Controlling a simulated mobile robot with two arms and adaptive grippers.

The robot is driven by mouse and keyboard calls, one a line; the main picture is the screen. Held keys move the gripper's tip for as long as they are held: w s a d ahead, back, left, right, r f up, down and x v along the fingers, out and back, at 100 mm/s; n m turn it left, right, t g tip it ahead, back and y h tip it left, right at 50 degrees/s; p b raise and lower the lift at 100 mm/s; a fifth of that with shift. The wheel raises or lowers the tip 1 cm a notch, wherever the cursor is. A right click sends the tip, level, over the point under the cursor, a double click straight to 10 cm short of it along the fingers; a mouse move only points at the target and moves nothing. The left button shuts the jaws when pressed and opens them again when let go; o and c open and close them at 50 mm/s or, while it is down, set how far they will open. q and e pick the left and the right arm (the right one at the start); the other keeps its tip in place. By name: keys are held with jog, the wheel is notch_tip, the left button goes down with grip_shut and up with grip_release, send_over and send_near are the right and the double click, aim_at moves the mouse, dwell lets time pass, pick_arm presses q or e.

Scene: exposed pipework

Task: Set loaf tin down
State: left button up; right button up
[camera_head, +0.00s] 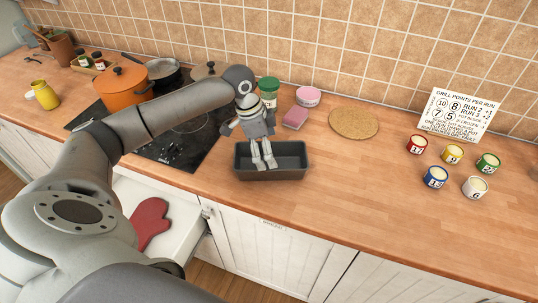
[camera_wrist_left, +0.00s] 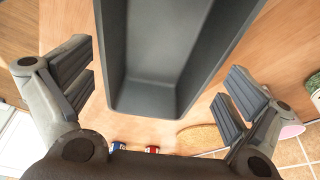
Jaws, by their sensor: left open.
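The loaf tin (camera_head: 285,174) is a dark grey, empty rectangular tin. In the head view it appears to rest upright on the wooden worktop, near the front edge and just right of the hob. My left gripper (camera_head: 264,163) reaches down over the tin, with its fingers in front of the tin's inside. In the left wrist view the tin (camera_wrist_left: 148,95) lies between the two fingers of my left gripper (camera_wrist_left: 157,90). The fingers are spread wide, with a gap to the tin on both sides. My right gripper is in neither view.
An orange pot (camera_head: 124,88) stands on the black hob (camera_head: 182,146). Behind the tin are a green-lidded jar (camera_head: 269,91) and a pink sponge (camera_head: 295,118). A cork mat (camera_head: 354,122) and several numbered tins stand right. An open drawer holds a red mitt (camera_head: 150,220).

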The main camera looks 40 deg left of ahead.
pick_arm(q)
jog(key=b+v, duration=0.1)
jog(key=v, duration=0.8)
jog(key=shift+r, duration=0.25)
jog(key=shift+s, duration=0.1)
